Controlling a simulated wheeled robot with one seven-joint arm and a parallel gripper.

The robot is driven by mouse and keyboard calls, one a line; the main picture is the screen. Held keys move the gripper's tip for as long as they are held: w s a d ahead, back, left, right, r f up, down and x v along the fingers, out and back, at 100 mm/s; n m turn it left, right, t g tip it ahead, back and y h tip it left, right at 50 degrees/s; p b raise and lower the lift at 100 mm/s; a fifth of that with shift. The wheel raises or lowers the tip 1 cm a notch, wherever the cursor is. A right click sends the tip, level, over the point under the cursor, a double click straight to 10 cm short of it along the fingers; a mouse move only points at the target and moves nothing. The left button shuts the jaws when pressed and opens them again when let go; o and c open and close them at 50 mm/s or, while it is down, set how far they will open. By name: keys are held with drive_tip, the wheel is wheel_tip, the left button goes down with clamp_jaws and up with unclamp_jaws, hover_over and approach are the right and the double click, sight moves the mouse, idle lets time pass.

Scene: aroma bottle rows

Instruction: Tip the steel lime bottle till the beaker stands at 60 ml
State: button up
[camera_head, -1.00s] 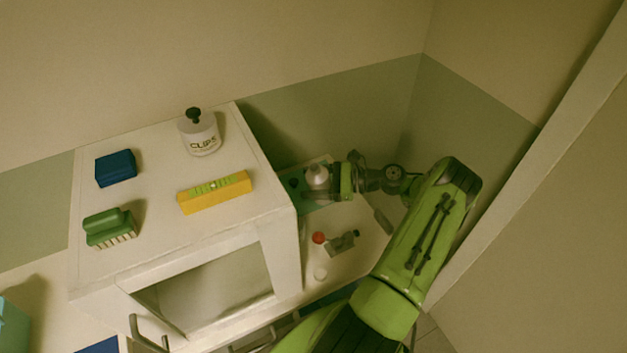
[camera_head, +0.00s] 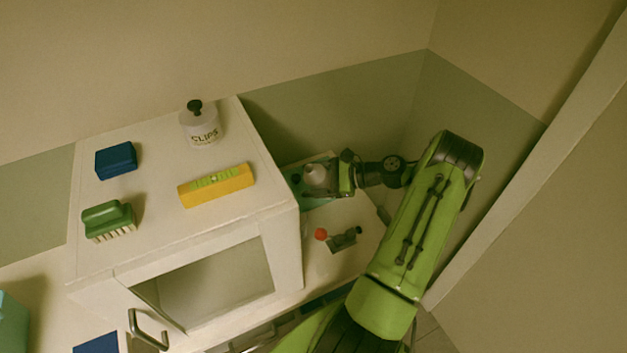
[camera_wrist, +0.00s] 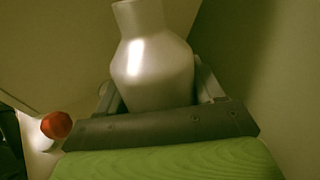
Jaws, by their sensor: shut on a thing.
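A pale grey, shiny bottle (camera_wrist: 152,72) with a narrow neck stands between the jaws of my gripper (camera_wrist: 158,92) in the wrist view. The jaws are shut on it. In the head view the bottle (camera_head: 316,176) shows small at the back of the counter beside the white cabinet, with my gripper (camera_head: 326,188) around it. It looks roughly upright. I see no liquid. I cannot make out the beaker or its level in either view, nor read any label on the bottle.
The white cabinet (camera_head: 240,222) stands close to the left of my gripper. A clips jar (camera_head: 202,128), blue block (camera_head: 116,160), green brush (camera_head: 109,221) and yellow level (camera_head: 216,185) lie on top. A red ball-topped item (camera_head: 338,238) is on the counter in front.

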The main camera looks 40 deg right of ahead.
drive_tip(key=shift+a+f+n+g+h+b, duration=0.3)
drive_tip(key=shift+n+h+b, duration=0.35)
drive_tip(key=shift+b, duration=0.9)
idle(0.5)
drive_tip(key=shift+d+f+n+g+h+b, duration=0.15)
drive_tip(key=shift+d+f+n+h+b, duration=0.35)
drive_tip(key=shift+b, duration=1.45)
drive_tip(key=shift+f+n+g+h+b, duration=0.2)
drive_tip(key=shift+h+b, duration=0.55)
drive_tip(key=shift+b, duration=1.2)
idle(1.3)
drive_tip(key=shift+d+f+n+h+b, duration=0.25)
drive_tip(key=shift+n+h+b, duration=0.1)
drive_tip(key=shift+h+b, duration=0.2)
